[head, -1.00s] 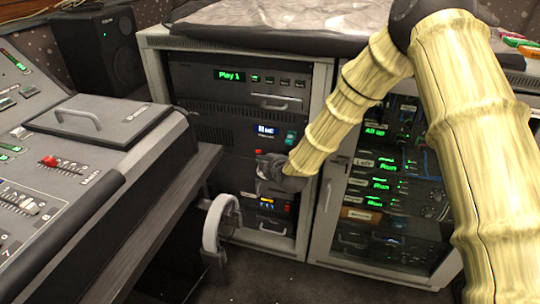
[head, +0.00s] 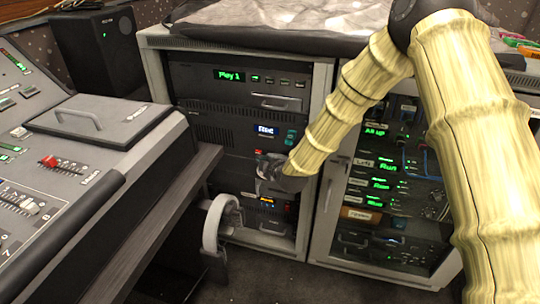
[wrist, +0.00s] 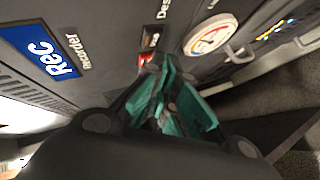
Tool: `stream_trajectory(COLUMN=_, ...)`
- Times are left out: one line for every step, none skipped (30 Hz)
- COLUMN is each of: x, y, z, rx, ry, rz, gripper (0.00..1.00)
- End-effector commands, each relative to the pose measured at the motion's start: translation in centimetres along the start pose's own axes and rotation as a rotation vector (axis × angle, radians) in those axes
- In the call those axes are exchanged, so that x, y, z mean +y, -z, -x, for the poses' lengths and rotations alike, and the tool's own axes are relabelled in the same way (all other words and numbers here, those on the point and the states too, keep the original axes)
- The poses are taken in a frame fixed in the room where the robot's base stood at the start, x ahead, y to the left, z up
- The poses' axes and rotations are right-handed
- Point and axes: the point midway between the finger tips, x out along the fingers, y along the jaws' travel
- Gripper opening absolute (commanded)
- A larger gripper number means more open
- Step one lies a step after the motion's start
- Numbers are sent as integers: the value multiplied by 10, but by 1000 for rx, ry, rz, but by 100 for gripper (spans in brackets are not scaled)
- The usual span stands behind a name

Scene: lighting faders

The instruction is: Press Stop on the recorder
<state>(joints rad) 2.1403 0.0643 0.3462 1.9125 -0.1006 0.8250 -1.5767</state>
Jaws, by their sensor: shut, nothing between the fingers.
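My gripper (head: 262,162) is at the rack front, just below the recorder. In the wrist view my gripper's teal fingers (wrist: 163,68) are shut and empty, close to a small red control (wrist: 146,62). I cannot tell whether they touch it. I cannot make out a Stop label.
A "Play 1" unit (head: 229,75) sits above the recorder. A white round sticker (wrist: 210,36) and a handle (wrist: 240,52) are near my fingers. The mixing desk (head: 95,165) stands left, with headphones (head: 219,225) hanging at its edge. A second rack (head: 400,190) stands right, partly behind my arm.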

Motion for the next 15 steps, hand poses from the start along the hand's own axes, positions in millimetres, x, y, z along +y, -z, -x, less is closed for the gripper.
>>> stream_trajectory(x=0, y=0, z=0, rx=0, ry=0, rz=0, gripper=0)
stream_trajectory(x=0, y=0, z=0, rx=0, ry=0, rz=0, gripper=0)
stream_trajectory(x=0, y=0, z=0, rx=0, ry=0, rz=0, gripper=0)
stream_trajectory(x=0, y=0, z=0, rx=0, ry=0, rz=0, gripper=0)
stream_trajectory(x=0, y=0, z=0, rx=0, ry=0, rz=0, gripper=0)
stream_trajectory(x=1, y=0, z=-1, rx=0, ry=0, rz=0, gripper=0)
stream_trajectory(x=1, y=-1, z=-1, rx=0, ry=0, rz=0, gripper=0)
stream_trajectory(x=2, y=-1, z=-2, rx=0, ry=0, rz=0, gripper=0)
stream_trajectory(x=2, y=-2, z=-2, rx=0, ry=0, rz=0, gripper=0)
stream_trajectory(x=3, y=-2, z=-3, rx=0, ry=0, rz=1, gripper=0)
stream_trajectory(x=3, y=-2, z=-4, rx=0, ry=0, rz=1, gripper=0)
stream_trajectory(x=4, y=-3, z=-5, rx=0, ry=0, rz=2, gripper=0)
stream_trajectory(x=4, y=-4, z=-5, rx=0, ry=0, rz=2, gripper=0)
stream_trajectory(x=5, y=-4, z=-6, rx=0, ry=0, rz=1, gripper=0)
stream_trajectory(x=5, y=-4, z=-6, rx=0, ry=0, rz=1, gripper=0)
